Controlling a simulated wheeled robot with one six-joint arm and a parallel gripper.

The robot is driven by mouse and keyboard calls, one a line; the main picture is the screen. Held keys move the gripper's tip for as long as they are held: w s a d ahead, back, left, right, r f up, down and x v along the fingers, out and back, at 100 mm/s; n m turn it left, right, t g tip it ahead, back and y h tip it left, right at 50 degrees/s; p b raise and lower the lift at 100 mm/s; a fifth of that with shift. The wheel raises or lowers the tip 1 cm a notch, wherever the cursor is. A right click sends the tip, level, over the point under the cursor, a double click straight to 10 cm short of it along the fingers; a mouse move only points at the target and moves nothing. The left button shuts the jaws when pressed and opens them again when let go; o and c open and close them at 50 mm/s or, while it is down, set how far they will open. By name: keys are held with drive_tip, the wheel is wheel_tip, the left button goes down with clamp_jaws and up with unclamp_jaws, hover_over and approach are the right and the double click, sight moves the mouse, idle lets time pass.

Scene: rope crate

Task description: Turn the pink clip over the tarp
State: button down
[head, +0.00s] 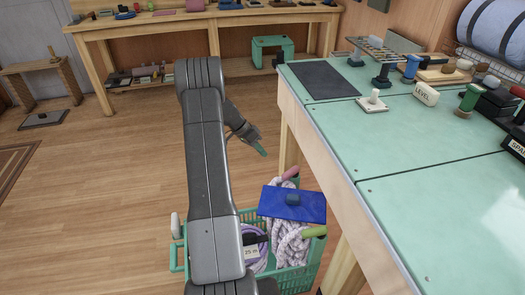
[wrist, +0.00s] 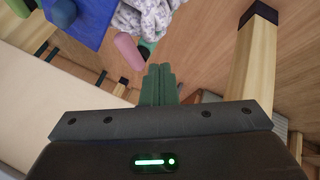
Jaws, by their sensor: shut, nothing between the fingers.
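The pink clip (head: 290,173) sits at the far side of the green crate, just beyond the blue tarp's far edge, angled up to the right. It also shows in the wrist view (wrist: 128,50), beside the tarp (wrist: 95,15) and white rope. The blue tarp (head: 275,203) lies flat over the rope, with a dark blue block-like piece (head: 292,200) on it. My gripper (head: 262,152) is above and beyond the crate, left of the pink clip and apart from it. Its green fingers (wrist: 158,83) are together and empty in the wrist view.
The green crate (head: 297,280) stands on the floor against the workbench (head: 440,215), holding white rope (head: 290,245) and a purple coil (head: 260,262). A light green clip (head: 314,232) and a white one (head: 175,225) are at its rim.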

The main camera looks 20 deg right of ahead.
sight(291, 174)
drive_tip(key=b+x, duration=0.1)
drive_tip(key=x, duration=0.5)
drive_tip(key=shift+f, duration=0.1)
drive_tip(key=s+d, duration=0.1)
drive_tip(key=s, duration=0.1)
drive_tip(key=shift+s+d+f, duration=0.15)
drive_tip(key=shift+s+d, duration=0.45)
drive_tip(key=shift+s, duration=0.3)
